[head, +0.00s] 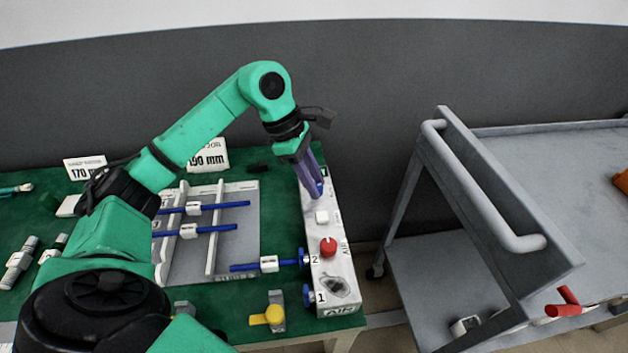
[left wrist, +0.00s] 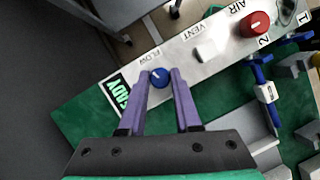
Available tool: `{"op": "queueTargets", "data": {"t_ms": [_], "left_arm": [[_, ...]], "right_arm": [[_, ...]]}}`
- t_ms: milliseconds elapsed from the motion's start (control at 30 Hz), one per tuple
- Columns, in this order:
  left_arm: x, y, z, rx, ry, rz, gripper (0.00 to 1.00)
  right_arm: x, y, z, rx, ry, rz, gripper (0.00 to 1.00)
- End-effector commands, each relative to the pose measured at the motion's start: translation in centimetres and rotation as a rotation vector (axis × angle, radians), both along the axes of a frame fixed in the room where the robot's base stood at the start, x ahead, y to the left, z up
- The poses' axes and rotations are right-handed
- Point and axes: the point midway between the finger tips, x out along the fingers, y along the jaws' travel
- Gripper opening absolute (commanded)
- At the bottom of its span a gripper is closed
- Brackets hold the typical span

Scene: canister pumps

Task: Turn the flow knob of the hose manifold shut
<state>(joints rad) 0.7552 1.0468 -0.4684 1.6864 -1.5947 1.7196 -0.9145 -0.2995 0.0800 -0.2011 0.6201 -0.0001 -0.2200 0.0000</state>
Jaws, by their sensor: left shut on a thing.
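The hose manifold (head: 343,262) is a long white block at the right end of the green table; it also shows in the left wrist view (left wrist: 183,62). The blue flow knob (left wrist: 159,77) sits beside the word FLOW, near a green READY display (left wrist: 121,95). My left gripper (head: 317,190) reaches down over the manifold's far end, and its purple fingers (left wrist: 160,73) are shut on the knob from both sides. In the head view the fingers hide the knob. A small pale mark shows on the knob; its exact angle is hard to read. My right gripper is not in view.
A white VENT switch (head: 322,217) and a red AIR knob (head: 328,246) stand nearer on the manifold. A blue hose plug (head: 303,258) is at port 2. A rack (head: 240,262) holds blue rods to the left. A grey cart (head: 480,195) stands right, across a gap.

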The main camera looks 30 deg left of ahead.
Motion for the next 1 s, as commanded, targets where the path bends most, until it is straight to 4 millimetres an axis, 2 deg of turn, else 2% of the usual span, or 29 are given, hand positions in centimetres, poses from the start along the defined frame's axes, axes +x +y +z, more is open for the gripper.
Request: {"op": "queueTargets", "data": {"t_ms": [500,1000], "left_arm": [[-0.2,-0.1,0.0,0.001,-0.005,0.424,0.00],[-0.4,-0.4,0.2,-0.002,-0.005,0.891,0.00]], "right_arm": [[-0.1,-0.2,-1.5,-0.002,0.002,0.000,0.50],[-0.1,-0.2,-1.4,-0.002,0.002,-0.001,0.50]]}}
